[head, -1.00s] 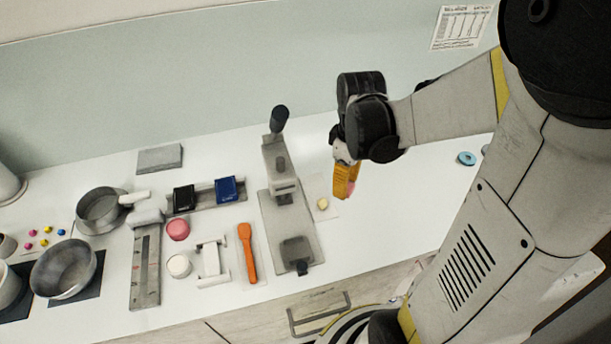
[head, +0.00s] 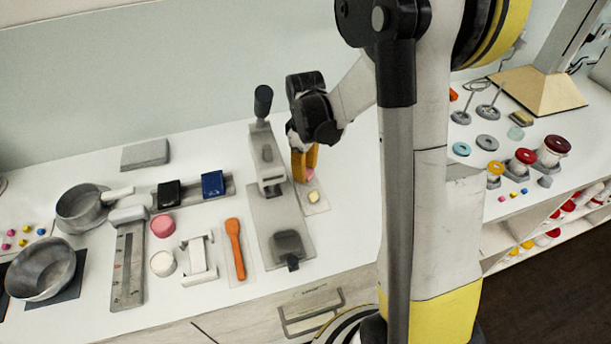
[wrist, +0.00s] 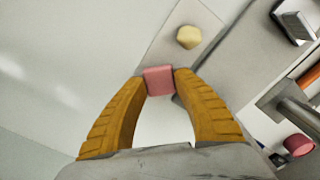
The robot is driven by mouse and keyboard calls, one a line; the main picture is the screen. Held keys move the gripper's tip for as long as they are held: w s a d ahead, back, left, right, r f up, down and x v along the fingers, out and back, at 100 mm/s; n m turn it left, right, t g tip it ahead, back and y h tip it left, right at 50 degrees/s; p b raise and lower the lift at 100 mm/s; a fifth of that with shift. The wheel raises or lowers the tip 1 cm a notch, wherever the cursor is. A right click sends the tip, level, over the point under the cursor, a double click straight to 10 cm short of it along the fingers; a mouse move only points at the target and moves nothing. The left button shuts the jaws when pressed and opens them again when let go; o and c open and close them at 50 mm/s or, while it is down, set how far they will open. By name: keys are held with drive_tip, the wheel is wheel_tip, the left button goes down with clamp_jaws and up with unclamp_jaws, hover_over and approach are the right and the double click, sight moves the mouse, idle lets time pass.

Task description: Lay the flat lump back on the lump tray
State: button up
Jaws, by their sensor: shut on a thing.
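My gripper (head: 305,165) points down, and its orange fingers are shut on a pink flat lump. The lump (head: 310,174) shows between the fingertips, and also in the wrist view (wrist: 159,80). The lump tray (head: 317,208) is a thin pale plate right of the grey press, with a pale yellow lump (head: 314,196) on it. In the wrist view the tray (wrist: 208,17) lies beyond the fingertips, and the pink lump overlaps its near end. The yellow lump (wrist: 188,37) is apart from the pink one. I cannot tell how high the pink lump is above the tray.
The grey press (head: 275,200) stands close along the tray's left side. An orange spatula (head: 235,245), a pink round pot (head: 163,225) and a white one (head: 163,263) are farther left. Bare counter lies right of the tray, up to my arm.

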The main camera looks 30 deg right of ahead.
sight(306, 169)
drive_tip(key=shift+f, duration=0.85)
drive_tip(key=shift+f, duration=0.15)
drive_tip(key=o, duration=1)
wheel_tip(306, 169, up, 12)
drive_tip(key=p, duration=0.3)
drive_tip(key=shift+r, duration=0.2)
drive_tip(key=shift+f, duration=0.1)
